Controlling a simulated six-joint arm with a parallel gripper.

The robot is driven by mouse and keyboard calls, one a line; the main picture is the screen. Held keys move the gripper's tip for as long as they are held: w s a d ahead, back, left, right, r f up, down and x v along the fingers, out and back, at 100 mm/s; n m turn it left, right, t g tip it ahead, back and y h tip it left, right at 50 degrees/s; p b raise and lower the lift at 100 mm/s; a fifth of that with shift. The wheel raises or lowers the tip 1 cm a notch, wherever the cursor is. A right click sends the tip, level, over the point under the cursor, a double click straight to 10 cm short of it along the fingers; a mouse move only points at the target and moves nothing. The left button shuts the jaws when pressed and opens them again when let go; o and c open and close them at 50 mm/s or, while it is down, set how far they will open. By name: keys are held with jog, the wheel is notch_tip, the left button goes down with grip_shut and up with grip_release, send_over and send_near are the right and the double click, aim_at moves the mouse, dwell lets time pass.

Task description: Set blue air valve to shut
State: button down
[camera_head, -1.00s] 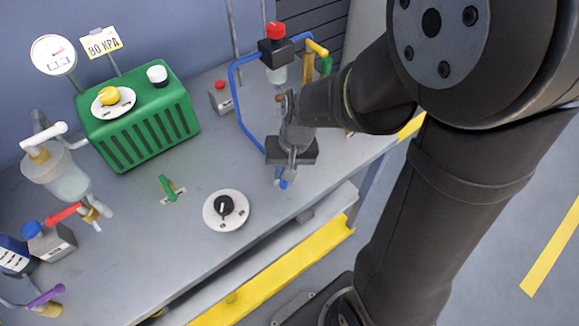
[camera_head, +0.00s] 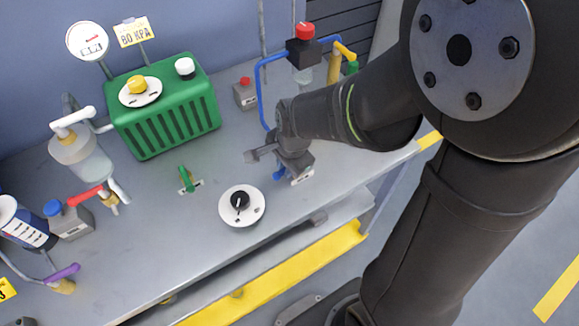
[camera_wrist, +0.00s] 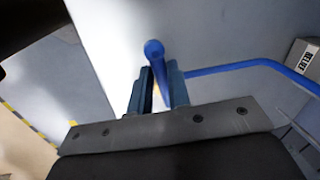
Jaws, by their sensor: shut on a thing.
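The blue air valve's handle (camera_head: 279,174) shows as a small blue piece just below my gripper, near the front right of the bench. My gripper (camera_wrist: 158,84) is shut on this handle. In the wrist view the blue handle (camera_wrist: 154,48) stands up between the two fingers, its rounded end beyond them. A small white label (camera_head: 301,177) lies just right of the handle in the head view. My wrist hides the valve's body, and I cannot read the label.
A black knob on a white dial (camera_head: 242,206) sits left of my gripper. A green lever (camera_head: 186,179) lies further left. A blue pipe (camera_head: 262,92) rises behind my gripper, also crossing the wrist view. A grey box with a red button (camera_head: 245,95) stands behind. The bench front is clear.

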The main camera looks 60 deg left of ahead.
jog(key=shift+s+a+m, duration=0.1)
jog(key=shift+a+m, duration=0.3)
jog(key=shift+m, duration=0.5)
jog(key=c, duration=1.3)
grip_release()
jog(key=shift+c, duration=0.2)
jog(key=d+r, duration=0.3)
jog(key=r, duration=1.4)
jog(key=shift+d, duration=0.15)
jog(key=a+f, duration=0.1)
jog(key=f, duration=0.4)
jog(key=a+f, duration=0.1)
jog(key=f, duration=0.5)
jog(key=a+f, duration=0.1)
jog(key=f, duration=0.5)
jog(key=shift+a, duration=0.2)
